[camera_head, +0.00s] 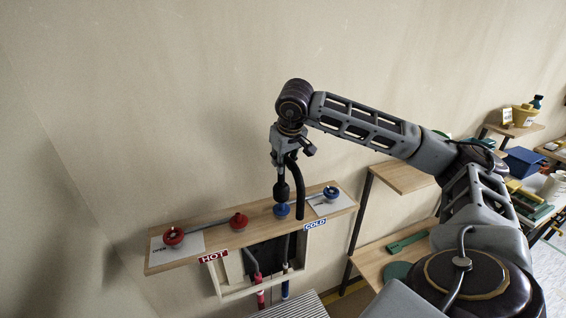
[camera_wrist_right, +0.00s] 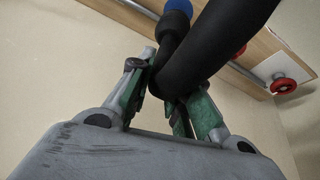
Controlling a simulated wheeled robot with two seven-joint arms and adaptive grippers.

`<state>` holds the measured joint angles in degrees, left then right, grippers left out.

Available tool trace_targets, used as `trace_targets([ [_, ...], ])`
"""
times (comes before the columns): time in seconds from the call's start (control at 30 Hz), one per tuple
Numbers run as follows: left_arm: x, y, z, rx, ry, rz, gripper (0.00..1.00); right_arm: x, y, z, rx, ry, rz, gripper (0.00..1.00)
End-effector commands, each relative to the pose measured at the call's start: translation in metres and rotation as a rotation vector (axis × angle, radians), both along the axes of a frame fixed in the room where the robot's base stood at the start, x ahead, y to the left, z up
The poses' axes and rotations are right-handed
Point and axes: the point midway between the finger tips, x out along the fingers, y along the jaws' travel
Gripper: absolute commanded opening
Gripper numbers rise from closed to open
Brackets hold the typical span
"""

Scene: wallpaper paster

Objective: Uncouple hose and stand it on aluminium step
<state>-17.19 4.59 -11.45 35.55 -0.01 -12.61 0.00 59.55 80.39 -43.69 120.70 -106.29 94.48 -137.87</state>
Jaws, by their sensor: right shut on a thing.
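The black hose (camera_head: 299,190) is in my right gripper (camera_head: 286,160), above the shelf with the COLD label. It bends over at the gripper, with one length hanging down. Its other end points down at a blue fitting (camera_head: 282,210); I cannot tell whether they are joined. In the right wrist view the fingers of my right gripper (camera_wrist_right: 168,95) are closed around the hose (camera_wrist_right: 215,50), and the blue part (camera_wrist_right: 178,6) shows beyond it. A ribbed grey metal surface (camera_head: 298,306), likely the aluminium step, shows at the bottom edge. My left gripper is not in view.
Wooden shelving (camera_head: 405,176) with various items stands to the right. The wall above is bare.

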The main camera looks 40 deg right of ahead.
Motion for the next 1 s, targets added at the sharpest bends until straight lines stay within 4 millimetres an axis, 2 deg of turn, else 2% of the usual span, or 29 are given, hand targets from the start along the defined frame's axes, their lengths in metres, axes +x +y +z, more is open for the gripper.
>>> trace_targets([
  [0.7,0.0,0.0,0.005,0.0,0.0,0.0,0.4,0.0,0.0,0.034,0.002,-0.002,0.001,0.0],
  [1.0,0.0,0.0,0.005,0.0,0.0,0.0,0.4,0.0,0.0,0.037,0.0,0.0,0.0,0.0],
])
